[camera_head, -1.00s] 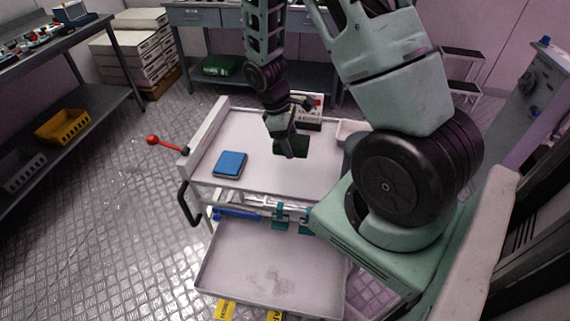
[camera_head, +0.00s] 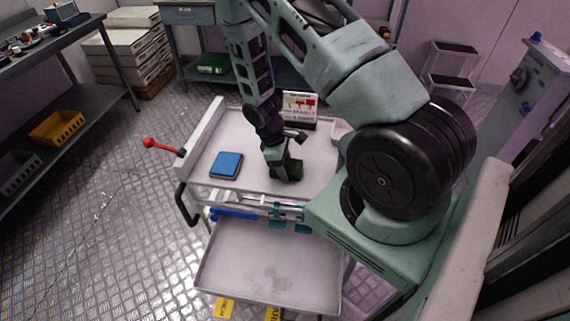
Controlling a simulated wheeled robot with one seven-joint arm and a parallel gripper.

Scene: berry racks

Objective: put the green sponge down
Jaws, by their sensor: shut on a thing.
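The green sponge (camera_head: 292,171) is dark and small, and sits between the fingers of my gripper (camera_head: 284,169). My gripper is shut on it, low over the right middle part of the cart's white top tray (camera_head: 212,188). I cannot tell whether the sponge touches the tray surface. Part of the sponge is hidden by the fingers.
A blue sponge-like block (camera_head: 227,165) lies on the tray to the left. A small sign (camera_head: 299,108) stands at the tray's back. A red-knobbed lever (camera_head: 150,143) sticks out left of the cart. Bare tray lies between the block and my gripper.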

